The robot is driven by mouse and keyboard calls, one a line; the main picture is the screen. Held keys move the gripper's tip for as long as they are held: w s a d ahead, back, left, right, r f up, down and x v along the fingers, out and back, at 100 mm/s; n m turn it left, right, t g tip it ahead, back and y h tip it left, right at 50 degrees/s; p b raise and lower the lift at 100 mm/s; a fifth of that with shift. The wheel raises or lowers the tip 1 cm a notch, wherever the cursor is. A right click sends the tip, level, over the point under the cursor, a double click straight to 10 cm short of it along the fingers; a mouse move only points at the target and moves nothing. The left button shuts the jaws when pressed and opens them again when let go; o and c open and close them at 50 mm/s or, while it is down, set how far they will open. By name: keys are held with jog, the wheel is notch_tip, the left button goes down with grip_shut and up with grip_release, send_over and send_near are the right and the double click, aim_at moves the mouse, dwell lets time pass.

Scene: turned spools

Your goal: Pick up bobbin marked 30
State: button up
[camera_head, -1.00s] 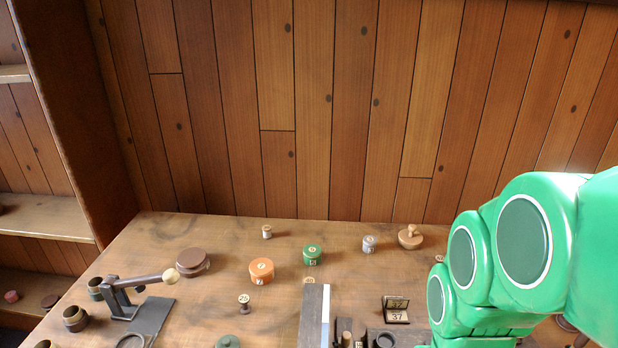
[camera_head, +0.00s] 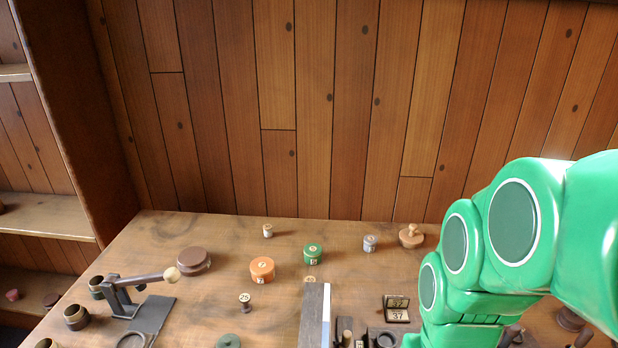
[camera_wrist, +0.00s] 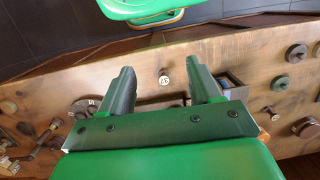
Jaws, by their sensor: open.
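My gripper (camera_wrist: 164,82) is open in the wrist view, its two dark fingers spread apart. Between the fingertips in that picture a small brown bobbin (camera_wrist: 164,75) with a pale marked top stands on the table, apart from both fingers. I cannot read its mark surely. In the head view a dark bobbin marked 25 (camera_head: 245,299) stands left of centre. A small pale-topped piece (camera_head: 310,279) sits behind the long block, its mark too small to read. No mark 30 is clearly legible. The gripper itself is out of sight in the head view.
A wooden wall rises behind.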

jog(key=w+a+r+m+y, duration=0.2)
jog(key=w+a+m+y, duration=0.35)
jog(key=w+a, duration=1.5)
jog(key=m+t+y, duration=0.5)
jog(key=m+y, duration=0.2)
jog(key=m, duration=0.4)
send_over(270, 227)
jog(key=s+d, duration=0.2)
jog(key=s, duration=1.1)
notch_tip(270, 227, down, 9)
jog(key=w+f+m+t, duration=0.1)
jog(key=w+f+m, duration=0.1)
jog(key=w+f, duration=0.1)
jog(key=w+d+f+m+t, duration=0.1)
jog(key=w+f+m, duration=0.1)
jog(key=w+f, duration=0.2)
jog(key=w+f+m+h, duration=0.1)
jog(key=w+f+m, duration=0.1)
jog(key=w+f, duration=0.1)
jog(key=shift+w+d+f+m+t, duration=0.25)
jog(key=shift+d+f+m+t, duration=0.1)
jog(key=shift+d+f+t, duration=0.1)
jog(key=shift+x, duration=3.9)
jog(key=shift+w+r, duration=0.15)
jog(key=c, duration=1)
